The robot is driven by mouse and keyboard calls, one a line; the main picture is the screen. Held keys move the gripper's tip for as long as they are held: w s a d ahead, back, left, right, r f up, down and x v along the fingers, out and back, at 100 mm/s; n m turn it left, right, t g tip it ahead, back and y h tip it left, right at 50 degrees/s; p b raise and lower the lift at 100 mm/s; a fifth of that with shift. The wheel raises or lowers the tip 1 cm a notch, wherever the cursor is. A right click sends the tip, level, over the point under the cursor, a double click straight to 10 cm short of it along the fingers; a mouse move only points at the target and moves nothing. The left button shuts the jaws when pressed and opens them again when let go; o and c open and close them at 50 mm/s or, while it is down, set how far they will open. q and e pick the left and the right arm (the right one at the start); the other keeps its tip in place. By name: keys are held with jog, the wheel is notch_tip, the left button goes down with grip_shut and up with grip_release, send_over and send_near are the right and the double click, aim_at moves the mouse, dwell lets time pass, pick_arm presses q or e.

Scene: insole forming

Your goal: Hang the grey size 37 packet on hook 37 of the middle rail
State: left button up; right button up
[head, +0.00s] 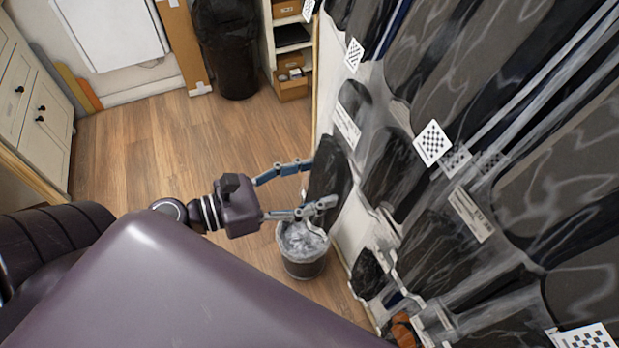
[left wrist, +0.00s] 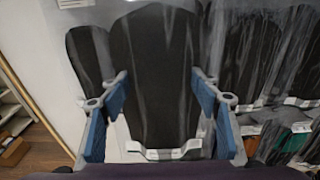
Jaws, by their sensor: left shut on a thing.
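My left gripper (head: 320,183) reaches in from the left toward the wall of hanging packets. It is shut on a dark grey packet (head: 328,172), which stands upright between its two fingers. In the left wrist view, the blue finger pads of the left gripper (left wrist: 160,88) sit on either side of the packet (left wrist: 155,65), near its lower half. Its size number cannot be read. Hook 37 and the middle rail cannot be made out among the packets. My right gripper is not in view.
Several clear packets with dark insoles (head: 445,250) hang closely on the wall at right, some with checkered tags (head: 433,143). A bin with a clear liner (head: 303,262) stands below the gripper. A black bag (head: 228,50) and shelves (head: 291,60) are at the back. The wooden floor (head: 150,145) is clear.

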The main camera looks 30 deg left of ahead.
pick_arm(q)
jog(key=shift+w+d+p, duration=0.3)
jog(key=shift+w+d, duration=0.05)
jog(key=shift+w, duration=0.2)
jog(key=shift+p+x, duration=0.65)
jog(key=shift+x, duration=0.4)
jog(key=shift+f+p+x, duration=0.2)
jog(key=shift+p+x, duration=0.35)
jog(key=shift+x, duration=0.9)
jog(key=shift+f+p+x, duration=0.2)
jog(key=shift+p+x, duration=0.35)
jog(key=shift+x, duration=0.9)
